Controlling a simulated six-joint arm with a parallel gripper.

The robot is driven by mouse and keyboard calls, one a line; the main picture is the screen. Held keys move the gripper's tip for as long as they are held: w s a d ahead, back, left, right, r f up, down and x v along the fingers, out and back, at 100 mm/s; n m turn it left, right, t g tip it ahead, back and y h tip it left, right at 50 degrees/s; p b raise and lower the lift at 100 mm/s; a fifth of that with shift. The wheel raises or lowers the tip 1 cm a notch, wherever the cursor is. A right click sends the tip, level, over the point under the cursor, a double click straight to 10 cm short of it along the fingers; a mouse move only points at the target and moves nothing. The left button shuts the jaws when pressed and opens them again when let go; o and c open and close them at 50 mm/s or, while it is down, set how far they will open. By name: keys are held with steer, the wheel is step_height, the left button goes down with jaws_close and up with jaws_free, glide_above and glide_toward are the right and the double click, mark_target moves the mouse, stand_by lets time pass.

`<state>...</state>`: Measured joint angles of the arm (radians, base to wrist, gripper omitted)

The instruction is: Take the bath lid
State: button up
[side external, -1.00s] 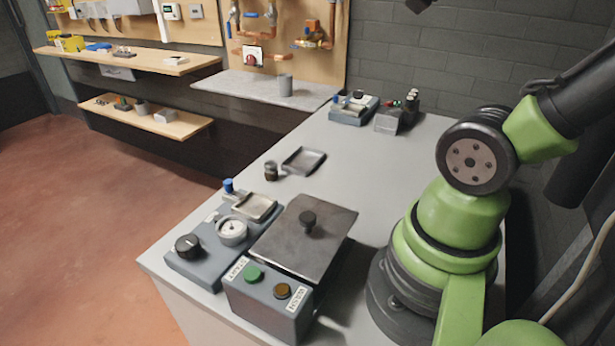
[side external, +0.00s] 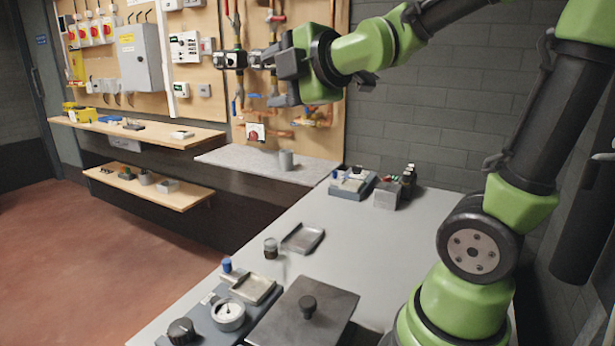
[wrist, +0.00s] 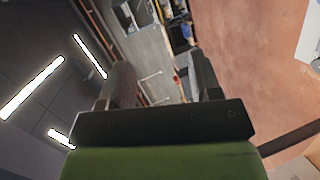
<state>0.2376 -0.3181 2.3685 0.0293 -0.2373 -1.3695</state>
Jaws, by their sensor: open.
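The bath lid (side external: 290,318) is a flat dark metal plate with a round black knob (side external: 308,306) at its middle. It lies flat on the bath at the bottom of the side external view, partly cut off by the frame's lower edge. In the wrist view my gripper's two fingers (wrist: 160,85) stand apart, and the lid is not in sight.
A grey gauge unit (side external: 228,314) with a dial and black knob stands left of the lid. A small jar (side external: 271,248) and a shallow metal tray (side external: 303,238) sit behind it. The bench (side external: 350,245) is clear at the middle right. Devices stand at its far end.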

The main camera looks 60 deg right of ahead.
steer(key=a+f+m+g+y, duration=0.1)
steer(key=a+f+g, duration=0.1)
steer(key=f, duration=0.2)
steer(key=a+f+g+y, duration=0.1)
steer(key=a+f+g, duration=0.1)
steer(key=f+g, duration=0.15)
steer(key=m+g, duration=0.4)
steer(key=g, duration=0.6)
glide_toward(307, 301)
steer(key=shift+s+d, duration=0.1)
steer(key=shift+d, duration=0.1)
steer(key=f, duration=0.4)
steer(key=shift+s+d, duration=0.2)
steer(key=shift+s, duration=0.05)
steer(key=shift+s+d+f, duration=0.1)
steer(key=shift+f, duration=1.3)
steer(key=shift+d+f, duration=0.1)
steer(key=shift+f, duration=1.3)
steer(key=shift+c, duration=0.2)
steer(key=c, duration=1)
